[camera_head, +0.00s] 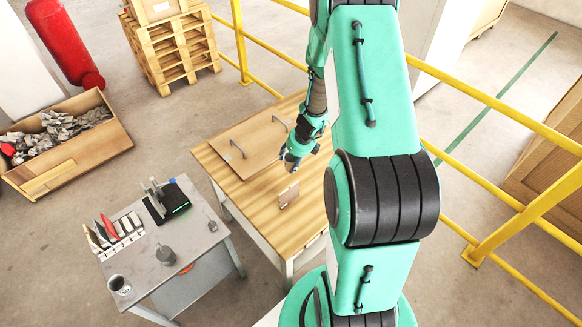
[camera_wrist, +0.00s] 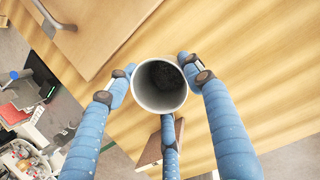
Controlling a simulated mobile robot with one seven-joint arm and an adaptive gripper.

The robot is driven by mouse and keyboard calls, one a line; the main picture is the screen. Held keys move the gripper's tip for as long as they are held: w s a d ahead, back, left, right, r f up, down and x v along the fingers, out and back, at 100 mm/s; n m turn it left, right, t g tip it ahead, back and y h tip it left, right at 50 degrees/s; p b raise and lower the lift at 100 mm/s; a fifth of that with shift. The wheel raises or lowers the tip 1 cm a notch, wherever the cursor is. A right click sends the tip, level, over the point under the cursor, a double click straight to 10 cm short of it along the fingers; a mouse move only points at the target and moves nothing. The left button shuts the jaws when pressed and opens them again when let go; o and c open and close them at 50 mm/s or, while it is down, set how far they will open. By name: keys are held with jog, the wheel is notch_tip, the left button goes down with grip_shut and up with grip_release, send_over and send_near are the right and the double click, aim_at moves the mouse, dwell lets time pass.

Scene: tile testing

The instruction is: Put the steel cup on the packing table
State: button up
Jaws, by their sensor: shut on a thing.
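The steel cup (camera_wrist: 141,88) is a round metal cup, seen from above into its mouth in the wrist view, with a dark inside. The blue fingers of my gripper (camera_wrist: 160,90) are shut around it. In the head view my gripper (camera_head: 293,158) is over the wooden-topped table (camera_head: 263,218), which looks like the packing table. The cup cannot be made out in that view. I cannot tell whether its base touches the tabletop.
A flat wooden panel with handles (camera_head: 248,146) lies on the wooden table, and a small brown block (camera_head: 289,194) stands near its front. Yellow rails (camera_head: 480,105) run behind.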

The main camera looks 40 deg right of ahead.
aim_at(291, 166)
jog(key=shift+f+b, duration=0.95)
jog(key=shift+f, duration=0.95)
jog(key=shift+f, duration=0.15)
jog(key=o, duration=1.2)
jog(key=shift+o, duration=0.2)
jog(key=p+v, duration=0.5)
jog(key=v, duration=0.7)
jog(key=shift+r, duration=0.25)
